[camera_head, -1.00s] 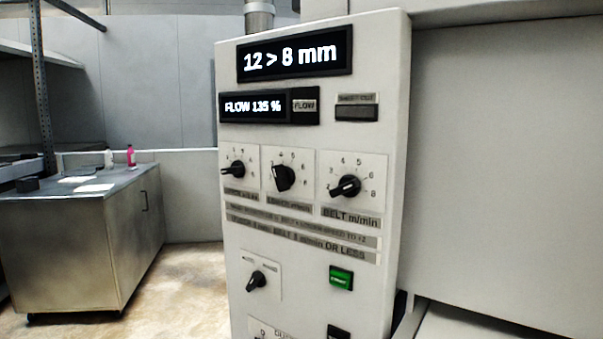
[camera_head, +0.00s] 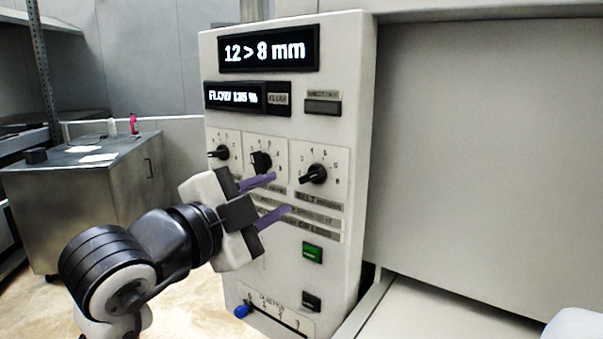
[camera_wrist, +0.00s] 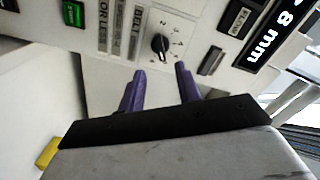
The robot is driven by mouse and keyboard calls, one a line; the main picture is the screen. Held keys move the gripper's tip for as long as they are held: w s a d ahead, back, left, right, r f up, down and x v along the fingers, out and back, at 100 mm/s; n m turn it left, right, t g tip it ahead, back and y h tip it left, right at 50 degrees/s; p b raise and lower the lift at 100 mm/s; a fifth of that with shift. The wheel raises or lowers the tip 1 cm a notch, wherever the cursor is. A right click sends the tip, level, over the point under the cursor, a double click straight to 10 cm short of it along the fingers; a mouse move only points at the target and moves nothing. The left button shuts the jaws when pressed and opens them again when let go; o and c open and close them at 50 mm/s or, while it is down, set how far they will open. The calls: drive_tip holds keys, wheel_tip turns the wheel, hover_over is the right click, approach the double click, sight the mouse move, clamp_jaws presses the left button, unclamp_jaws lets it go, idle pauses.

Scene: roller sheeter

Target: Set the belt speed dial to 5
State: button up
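The belt speed dial (camera_head: 314,174) is a black knob on a white plate marked with numbers, at the right of the dial row, above the label "BELT". Its lighter pointer line is turned toward the lower left of the plate. In the wrist view the dial (camera_wrist: 160,45) is ahead of the fingers, in line with the gap between them. My gripper (camera_head: 283,194) has purple fingers spread apart, empty, to the lower left of the dial. The fingers (camera_wrist: 160,86) are apart from the knob.
Two more black dials, the middle one (camera_head: 261,162) and the left one (camera_head: 219,152), sit left of it. A green button (camera_head: 312,252) and a black switch (camera_head: 311,300) are below. The displays (camera_head: 268,49) read "12 > 8 mm" and "FLOW 135 %". A metal cabinet (camera_head: 100,205) stands at left.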

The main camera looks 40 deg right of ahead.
sight(309, 178)
drive_tip(key=p+x, duration=0.2)
drive_tip(key=x, duration=0.6)
drive_tip(key=shift+w+d, duration=0.1)
drive_tip(key=shift+d, duration=0.15)
clamp_jaws()
